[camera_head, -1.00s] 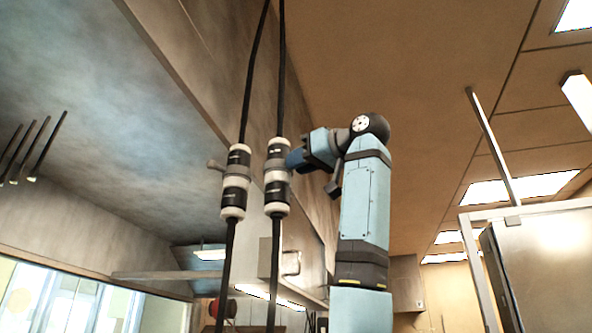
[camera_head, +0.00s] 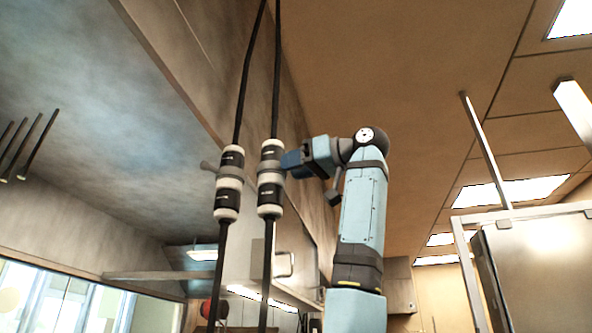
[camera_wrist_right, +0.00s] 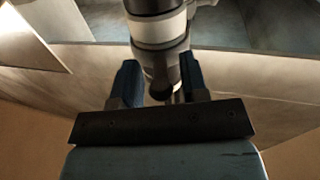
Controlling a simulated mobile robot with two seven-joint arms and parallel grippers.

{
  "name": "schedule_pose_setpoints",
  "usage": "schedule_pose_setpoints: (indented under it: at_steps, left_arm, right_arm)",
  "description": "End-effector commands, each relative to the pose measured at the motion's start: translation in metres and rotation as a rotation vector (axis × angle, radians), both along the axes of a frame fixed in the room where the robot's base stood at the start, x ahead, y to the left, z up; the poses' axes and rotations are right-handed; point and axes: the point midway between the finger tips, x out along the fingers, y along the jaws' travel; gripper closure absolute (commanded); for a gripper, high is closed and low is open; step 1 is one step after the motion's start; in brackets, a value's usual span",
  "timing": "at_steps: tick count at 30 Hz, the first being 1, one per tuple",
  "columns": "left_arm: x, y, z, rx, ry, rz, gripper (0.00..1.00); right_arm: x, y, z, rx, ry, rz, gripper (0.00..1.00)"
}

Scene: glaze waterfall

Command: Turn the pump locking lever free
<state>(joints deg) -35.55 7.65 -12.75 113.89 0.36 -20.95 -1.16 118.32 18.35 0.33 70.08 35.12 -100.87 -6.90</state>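Two black-and-white cylindrical fittings hang on dark vertical lines in the head view. The left fitting (camera_head: 229,184) has a grey lever (camera_head: 208,166) pointing left. My right gripper (camera_head: 291,161) is at the right side of the right fitting (camera_head: 270,178), at its grey middle band. In the right wrist view, the blue fingers of my right gripper (camera_wrist_right: 160,80) are apart, with a dark rounded lever end (camera_wrist_right: 161,90) between them. Small gaps show on both sides of it. The fitting (camera_wrist_right: 158,27) is just beyond the fingertips. My left gripper is out of view.
A large grey hood (camera_head: 100,120) spans the left, close behind the fittings. Several thin rods (camera_head: 30,147) hang at far left. A metal-framed cabinet (camera_head: 540,270) stands at the right. Open room lies between it and my right arm.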

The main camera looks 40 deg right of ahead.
Motion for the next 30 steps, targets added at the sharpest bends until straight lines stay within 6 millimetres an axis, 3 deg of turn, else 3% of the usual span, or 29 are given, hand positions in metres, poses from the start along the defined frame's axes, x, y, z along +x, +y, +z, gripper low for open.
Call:
schedule_pose_setpoints:
  at_steps: [9,13,30]
  left_arm:
    - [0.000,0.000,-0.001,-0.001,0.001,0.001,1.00]
    - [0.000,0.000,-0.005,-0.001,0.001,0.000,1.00]
    - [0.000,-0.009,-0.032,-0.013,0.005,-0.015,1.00]
  right_arm:
    - [-0.001,0.000,0.000,0.000,0.001,-0.001,0.52]
    - [-0.010,-0.003,-0.001,-0.001,-0.001,-0.001,0.52]
    - [-0.117,-0.040,-0.002,0.000,-0.001,0.000,0.52]
